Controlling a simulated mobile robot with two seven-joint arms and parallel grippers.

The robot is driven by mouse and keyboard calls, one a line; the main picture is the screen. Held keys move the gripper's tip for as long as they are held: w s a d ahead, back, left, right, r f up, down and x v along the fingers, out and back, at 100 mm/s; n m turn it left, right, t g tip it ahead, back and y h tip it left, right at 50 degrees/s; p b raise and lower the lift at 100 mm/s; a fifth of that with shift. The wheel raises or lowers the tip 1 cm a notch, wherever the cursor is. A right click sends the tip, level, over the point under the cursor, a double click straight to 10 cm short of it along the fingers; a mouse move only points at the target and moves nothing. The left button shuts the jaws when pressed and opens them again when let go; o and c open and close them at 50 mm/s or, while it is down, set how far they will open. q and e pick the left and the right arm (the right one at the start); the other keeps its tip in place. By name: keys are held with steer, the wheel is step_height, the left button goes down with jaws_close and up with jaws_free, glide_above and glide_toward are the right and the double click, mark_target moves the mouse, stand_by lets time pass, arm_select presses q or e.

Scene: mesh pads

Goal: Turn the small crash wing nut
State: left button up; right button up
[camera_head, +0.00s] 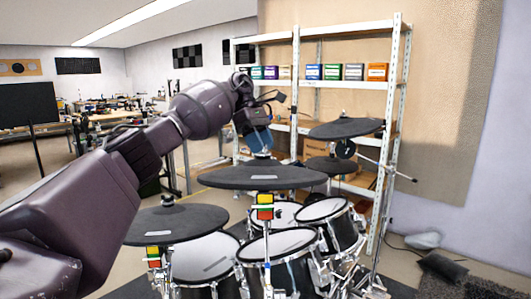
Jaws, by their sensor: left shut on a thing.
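My left arm reaches in from the left, and my left gripper (260,146) points down over the centre of the middle dark cymbal pad (220,177). The gripper is shut at the top of that cymbal's stand, where a wing nut would sit. The wing nut itself is hidden by the fingers and too small to make out. The cymbal pad looks about level, with red, yellow and green blocks (265,206) on its stand just below. My right gripper is not in view.
A lower cymbal pad (150,228) stands at the left front, and a higher one (345,129) at the back right. Several drum pads (265,245) crowd below. White shelving (388,130) stands behind. Dark cushions (443,266) lie on the right floor.

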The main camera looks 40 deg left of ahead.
arm_select(q)
steer(key=shift+f+m+g+b, duration=0.1)
steer(key=shift+m+g+b, duration=0.3)
steer(key=shift+m, duration=0.6)
steer(key=shift+w+r+m+g, duration=0.15)
steer(key=shift+m+g, duration=0.55)
steer(key=shift+m, duration=1)
steer(key=shift+m+g+y, duration=0.3)
steer(key=shift+m+g, duration=0.1)
steer(key=shift+m, duration=0.4)
steer(key=o, duration=0.9)
